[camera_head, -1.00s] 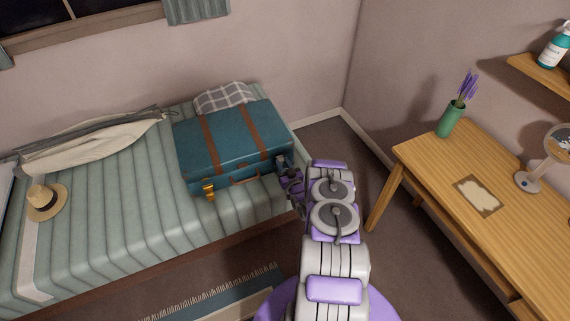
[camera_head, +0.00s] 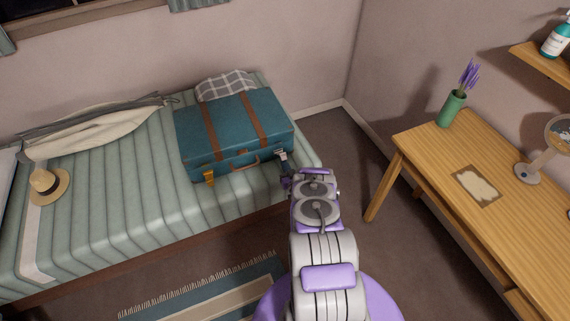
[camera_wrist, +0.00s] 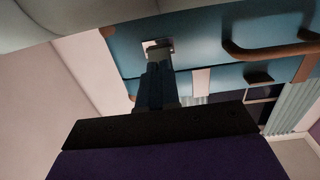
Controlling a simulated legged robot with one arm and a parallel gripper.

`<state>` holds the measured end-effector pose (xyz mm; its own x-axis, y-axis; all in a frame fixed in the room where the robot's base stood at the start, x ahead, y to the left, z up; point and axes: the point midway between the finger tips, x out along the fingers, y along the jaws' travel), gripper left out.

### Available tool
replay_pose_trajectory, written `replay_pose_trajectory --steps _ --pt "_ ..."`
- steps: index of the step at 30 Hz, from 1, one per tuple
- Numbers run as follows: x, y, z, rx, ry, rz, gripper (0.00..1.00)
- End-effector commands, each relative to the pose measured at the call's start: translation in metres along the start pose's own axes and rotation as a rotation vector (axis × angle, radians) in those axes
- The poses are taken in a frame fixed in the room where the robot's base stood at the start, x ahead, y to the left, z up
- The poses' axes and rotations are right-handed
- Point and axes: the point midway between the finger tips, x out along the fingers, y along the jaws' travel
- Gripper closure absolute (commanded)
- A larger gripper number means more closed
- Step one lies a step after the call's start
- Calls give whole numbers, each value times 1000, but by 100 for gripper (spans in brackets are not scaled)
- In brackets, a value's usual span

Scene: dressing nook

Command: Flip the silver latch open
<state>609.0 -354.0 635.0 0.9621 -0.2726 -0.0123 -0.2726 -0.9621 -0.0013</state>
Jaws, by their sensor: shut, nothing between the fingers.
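A closed teal suitcase (camera_head: 225,125) with brown straps lies on the striped bed. Its silver latch (camera_head: 282,156) is at the right of the front face. A gold latch (camera_head: 209,178) is at the left, with a brown handle (camera_head: 245,164) between them. My gripper (camera_head: 285,179) is just in front of and below the silver latch. In the wrist view my gripper (camera_wrist: 157,68) is shut and empty, its tips close to a pale metal plate (camera_wrist: 157,45) on the case. A second pale strip (camera_wrist: 201,82) shows beside the fingers. I cannot tell whether the tips touch the metal.
A wooden desk (camera_head: 440,160) stands to the right, with a green vase (camera_head: 451,108) and a mirror. Floor is open between bed and desk.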

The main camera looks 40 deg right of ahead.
Motion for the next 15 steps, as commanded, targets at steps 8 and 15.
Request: replay_pose_trajectory --steps 8,15 --pt "0 0 -5 -2 8 0 71" --pt "1 0 -6 -3 10 -1 48"
